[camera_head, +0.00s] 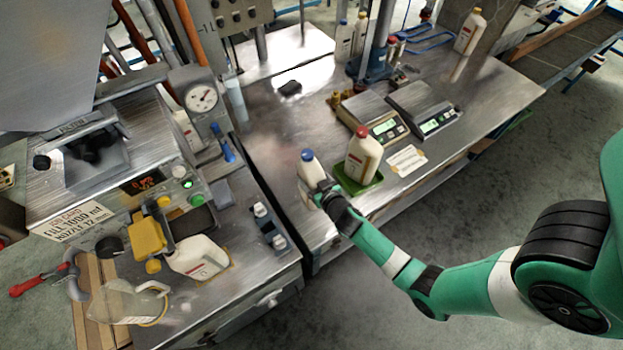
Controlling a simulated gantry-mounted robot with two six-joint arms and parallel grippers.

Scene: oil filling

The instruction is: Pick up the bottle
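A white bottle with a blue cap (311,170) is near the front left edge of the steel table, leaning slightly in the picture. My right gripper (322,190) is at this bottle's lower right side, and its fingers overlap the bottle. The fingertips are too small and partly hidden to tell whether they are closed on it. Another bottle, cream with a red cap (363,158), stands in a green tray (352,185) just to the right. My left gripper is out of view.
The filling machine (130,180) fills the left side, with a clear jug (128,303) in front. Two scales (375,120) with displays stand behind the red-capped bottle. More white bottles (468,33) stand at the back.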

